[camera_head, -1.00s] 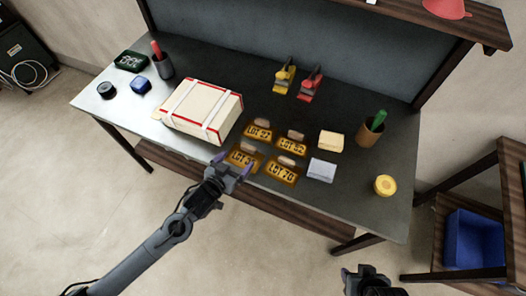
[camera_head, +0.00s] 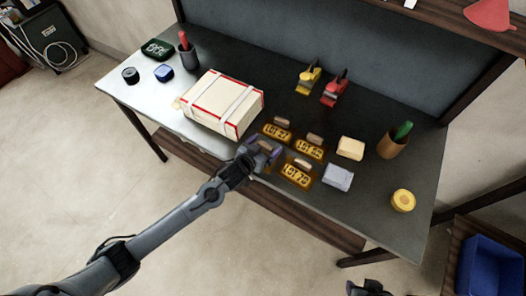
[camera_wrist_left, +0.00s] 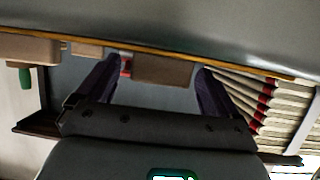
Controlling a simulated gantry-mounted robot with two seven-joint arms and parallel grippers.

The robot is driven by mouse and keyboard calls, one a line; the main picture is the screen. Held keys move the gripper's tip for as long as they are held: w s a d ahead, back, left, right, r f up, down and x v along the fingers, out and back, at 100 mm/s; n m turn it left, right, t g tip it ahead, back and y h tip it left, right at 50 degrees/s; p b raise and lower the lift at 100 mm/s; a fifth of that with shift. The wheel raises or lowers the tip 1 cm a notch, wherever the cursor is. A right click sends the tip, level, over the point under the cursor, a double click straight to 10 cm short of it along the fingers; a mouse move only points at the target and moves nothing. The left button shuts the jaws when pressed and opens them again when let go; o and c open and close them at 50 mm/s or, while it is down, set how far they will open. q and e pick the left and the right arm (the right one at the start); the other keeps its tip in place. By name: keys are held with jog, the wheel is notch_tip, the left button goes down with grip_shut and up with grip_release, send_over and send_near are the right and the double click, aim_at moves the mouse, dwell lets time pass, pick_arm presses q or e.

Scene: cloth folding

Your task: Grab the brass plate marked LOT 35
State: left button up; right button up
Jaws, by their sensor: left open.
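Several brass plates with wooden handles lie in a two-by-two group on the workbench. My left gripper (camera_head: 264,151) is over the front-left plate and hides most of it, so its marking cannot be read now. In the left wrist view that plate's wooden handle (camera_wrist_left: 165,69) sits between the two open fingers, with a gap on each side. The front-right plate (camera_head: 295,174) looks like LOT 20. The back-left plate (camera_head: 276,132) and back-right plate (camera_head: 309,149) have markings too small to read surely. My right gripper (camera_head: 370,288) is at the bottom edge, mostly cut off.
A strapped cream box (camera_head: 222,103) stands close to the left of the plates. A yellow block (camera_head: 350,148), a grey block (camera_head: 338,178) and a yellow roll (camera_head: 403,200) are to the right. Two tape dispensers (camera_head: 309,79) (camera_head: 335,90) stand behind. The grey workbench (camera_head: 370,222) is bare at front right.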

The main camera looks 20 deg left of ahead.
pick_arm(q)
jog(key=c, duration=1.3)
jog(key=shift+r, duration=0.1)
